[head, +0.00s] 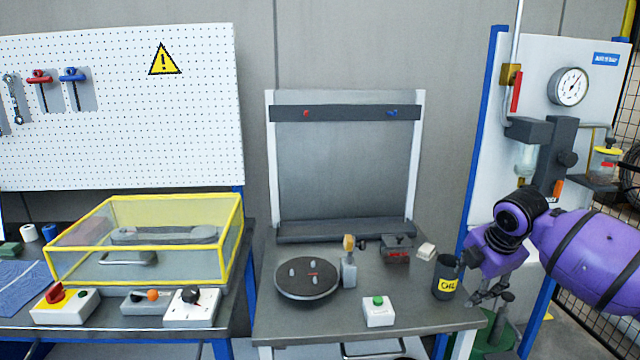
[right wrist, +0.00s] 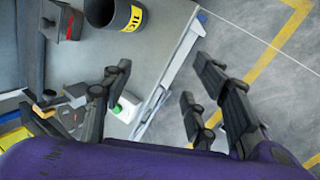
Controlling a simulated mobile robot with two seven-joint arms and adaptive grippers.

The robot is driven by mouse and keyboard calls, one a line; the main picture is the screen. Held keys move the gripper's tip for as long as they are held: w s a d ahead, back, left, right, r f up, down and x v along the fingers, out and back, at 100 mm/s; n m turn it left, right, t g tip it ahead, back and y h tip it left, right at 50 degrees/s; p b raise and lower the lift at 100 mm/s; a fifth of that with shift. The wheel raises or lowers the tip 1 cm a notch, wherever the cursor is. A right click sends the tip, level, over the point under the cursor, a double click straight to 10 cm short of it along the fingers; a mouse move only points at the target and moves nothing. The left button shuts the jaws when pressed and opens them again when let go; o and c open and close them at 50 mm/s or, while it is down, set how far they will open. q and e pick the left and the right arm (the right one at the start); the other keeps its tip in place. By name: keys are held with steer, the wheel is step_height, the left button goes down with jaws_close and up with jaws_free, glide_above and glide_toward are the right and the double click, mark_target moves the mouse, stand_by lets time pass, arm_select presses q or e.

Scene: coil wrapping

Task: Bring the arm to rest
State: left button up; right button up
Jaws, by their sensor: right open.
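My right arm is purple and comes in from the right in the head view. Its gripper (head: 490,293) hangs beside the right edge of the middle table (head: 345,328), close to the dark cup labelled CHL (head: 446,278). In the right wrist view the gripper's dark fingers (right wrist: 150,105) are spread wide apart with nothing between them. The table's right edge runs between the fingers there, and the cup (right wrist: 125,12) stands beyond the left finger. My left gripper is in neither view.
The table holds a round dark turntable (head: 307,279), a green-button box (head: 378,311) and a small dark vise-like block (head: 397,248). A blue-framed gauge panel (head: 485,130) stands behind my right arm. A yellow-framed clear cover (head: 235,245) is at left. Open floor (right wrist: 255,40) lies right of the table.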

steer(key=s+a+f+m+t+y+p, duration=0.1)
steer(key=s+a+f+m+t+y, duration=0.1)
steer(key=a+f+m, duration=0.4)
steer(key=s+a+f+m+t+y, duration=0.1)
steer(key=s+a+f+m+t, duration=0.15)
steer(key=a+f, duration=0.65)
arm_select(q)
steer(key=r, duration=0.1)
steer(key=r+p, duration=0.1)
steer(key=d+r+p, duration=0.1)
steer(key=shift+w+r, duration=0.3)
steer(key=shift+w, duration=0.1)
arm_select(e)
steer(key=s+f+m, duration=0.4)
steer(key=s+f, duration=0.1)
steer(key=s, duration=0.9)
steer(key=s+f+m+h, duration=0.1)
steer(key=s+f+m, duration=0.3)
steer(key=s, duration=0.9)
steer(key=s+f+m+h, duration=0.1)
steer(key=s+f+m, duration=0.3)
steer(key=s+f, duration=0.4)
steer(key=s, duration=0.6)
steer(key=shift+s+f, duration=0.15)
steer(key=shift+s, duration=0.15)
steer(key=shift+m+g, duration=0.25)
